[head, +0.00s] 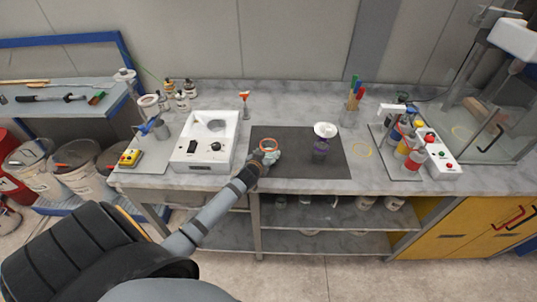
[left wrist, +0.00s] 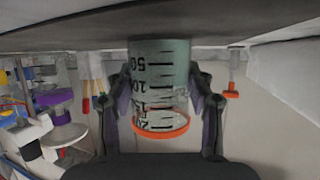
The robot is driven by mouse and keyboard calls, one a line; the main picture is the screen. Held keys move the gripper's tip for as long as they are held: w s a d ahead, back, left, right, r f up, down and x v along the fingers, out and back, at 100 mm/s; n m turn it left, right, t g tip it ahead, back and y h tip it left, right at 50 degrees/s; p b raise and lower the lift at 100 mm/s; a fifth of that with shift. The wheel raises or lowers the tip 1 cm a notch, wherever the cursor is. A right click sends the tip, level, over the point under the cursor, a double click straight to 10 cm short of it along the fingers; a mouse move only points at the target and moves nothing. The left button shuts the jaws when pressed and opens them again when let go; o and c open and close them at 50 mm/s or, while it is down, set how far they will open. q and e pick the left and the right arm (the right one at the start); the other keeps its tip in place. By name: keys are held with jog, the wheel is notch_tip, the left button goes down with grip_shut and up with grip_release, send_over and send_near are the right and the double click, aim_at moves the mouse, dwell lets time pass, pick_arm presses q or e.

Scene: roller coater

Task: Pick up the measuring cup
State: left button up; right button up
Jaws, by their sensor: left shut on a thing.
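The measuring cup (head: 269,145) is a clear greenish cup with an orange rim, at the left part of the dark mat (head: 310,170). In the left wrist view, which is upside down, the cup (left wrist: 160,70) shows black graduation marks, and its base meets or nearly meets the dark surface. My left gripper (head: 264,156) is shut on the cup, with one finger on each side of its wall. I cannot tell whether the cup is lifted off the mat. My right gripper is not in view.
A purple-banded container with a white top (head: 321,140) stands on the mat to the right of the cup. A white device (head: 206,150) stands left of the mat. A pen holder (head: 350,112) is at the back, and a machine with red and yellow cylinders (head: 405,140) is at the right.

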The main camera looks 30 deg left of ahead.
aim_at(266, 150)
pick_arm(q)
jog(key=c, duration=0.4)
jog(key=shift+c, duration=0.2)
jog(key=shift+r, duration=0.1)
jog(key=shift+r, duration=0.25)
notch_tip(266, 150, up, 3)
jog(key=shift+s+d+f+b, duration=0.1)
jog(key=shift+b, duration=0.55)
jog(key=s+d+r+b, duration=0.2)
jog(key=s+d+r, duration=0.6)
jog(key=s+r, duration=0.1)
jog(key=shift+b+v, duration=0.4)
jog(key=shift+v, duration=0.6)
